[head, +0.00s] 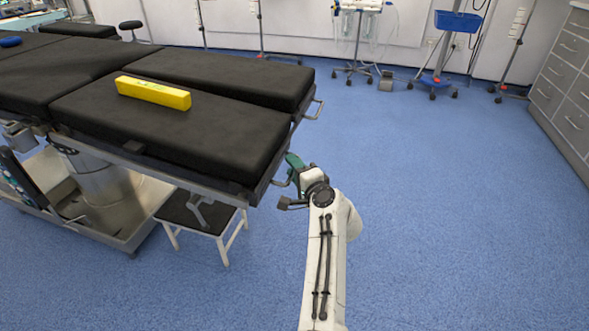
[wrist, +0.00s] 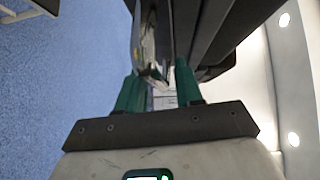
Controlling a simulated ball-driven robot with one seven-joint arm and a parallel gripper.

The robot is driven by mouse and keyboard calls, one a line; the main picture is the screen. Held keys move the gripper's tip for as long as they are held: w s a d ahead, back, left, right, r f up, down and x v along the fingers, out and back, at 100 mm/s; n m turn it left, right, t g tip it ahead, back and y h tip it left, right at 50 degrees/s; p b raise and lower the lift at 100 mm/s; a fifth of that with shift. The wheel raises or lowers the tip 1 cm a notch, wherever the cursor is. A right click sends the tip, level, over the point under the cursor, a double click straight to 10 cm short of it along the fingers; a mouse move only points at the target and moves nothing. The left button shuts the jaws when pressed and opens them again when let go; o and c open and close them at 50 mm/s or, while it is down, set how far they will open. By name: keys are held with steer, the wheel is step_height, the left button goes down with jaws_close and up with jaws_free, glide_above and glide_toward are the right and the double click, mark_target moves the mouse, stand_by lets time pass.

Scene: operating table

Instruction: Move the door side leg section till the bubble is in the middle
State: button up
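The operating table's two black leg sections lie side by side in the head view: a near one (head: 215,138) and a far one (head: 232,72). I cannot tell which is the door side. A yellow spirit level (head: 153,93) lies on the near section; its bubble is too small to read. My gripper (head: 291,172) is at the end handle of the near section. In the wrist view its two green fingers (wrist: 160,85) stand apart on either side of a shiny metal handle (wrist: 151,50). A gap shows between the fingers; firm contact is not visible.
A metal handle (head: 314,110) sticks out from the far section's end. A black-topped step stool (head: 198,211) stands under the near section, by the table's metal base (head: 105,200). Grey drawers (head: 566,85) stand far right. The blue floor (head: 440,190) between is clear.

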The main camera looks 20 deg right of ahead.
jaws_close()
stand_by(0.3)
step_height(320, 180, up, 8)
steer(key=g+p, duration=0.1)
steer(key=p, duration=0.8)
steer(key=shift+s+d+r+n+h+p, duration=0.2)
steer(key=shift+d+n+h+p, duration=0.1)
steer(key=shift+n+p, duration=0.1)
steer(key=shift+f, duration=0.1)
steer(key=shift+o, duration=0.2)
jaws_free()
steer(key=shift+f, duration=0.1)
